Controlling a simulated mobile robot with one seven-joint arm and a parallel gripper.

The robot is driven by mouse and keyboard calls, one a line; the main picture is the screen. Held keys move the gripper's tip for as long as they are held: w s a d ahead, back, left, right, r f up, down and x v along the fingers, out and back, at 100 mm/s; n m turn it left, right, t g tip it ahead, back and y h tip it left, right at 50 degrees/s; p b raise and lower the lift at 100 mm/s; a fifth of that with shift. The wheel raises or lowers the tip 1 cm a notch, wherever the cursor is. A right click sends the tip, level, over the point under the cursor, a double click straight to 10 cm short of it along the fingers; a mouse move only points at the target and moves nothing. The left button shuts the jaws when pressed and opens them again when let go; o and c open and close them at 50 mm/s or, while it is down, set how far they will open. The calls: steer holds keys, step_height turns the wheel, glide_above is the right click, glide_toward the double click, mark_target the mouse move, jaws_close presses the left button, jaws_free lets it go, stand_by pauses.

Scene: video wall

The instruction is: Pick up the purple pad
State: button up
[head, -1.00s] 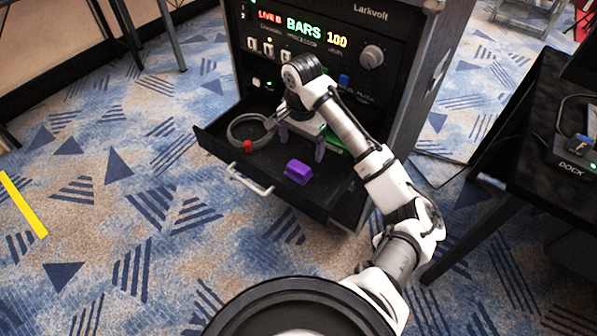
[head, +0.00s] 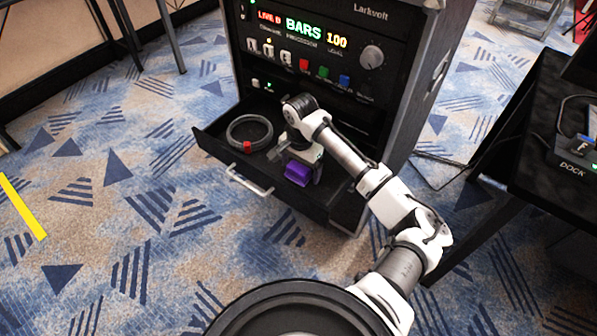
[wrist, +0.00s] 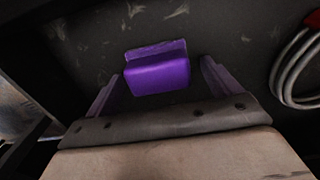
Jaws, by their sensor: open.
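The purple pad (head: 298,173) lies in the open black drawer (head: 215,143) of the rack. It also shows in the wrist view (wrist: 157,70), lying on the dark drawer floor. My gripper (head: 302,168) is down in the drawer at the pad, its fingers partly hidden in the head view. In the wrist view my gripper (wrist: 158,85) is open, with one finger to the left and one to the right of the pad. A gap shows between each finger and the pad. The pad's far part reaches past the fingertips.
A coiled grey cable (head: 250,132) with a red piece lies in the drawer left of my gripper; it shows at the right in the wrist view (wrist: 299,70). The rack front (head: 320,60) rises behind the drawer. A black table (head: 530,120) stands at the right.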

mark_target(300, 165)
steer(key=c, duration=1.1)
steer(key=shift+o, duration=0.2)
steer(key=shift+r, duration=0.1)
step_height(300, 165, up, 20)
steer(key=p, duration=0.2)
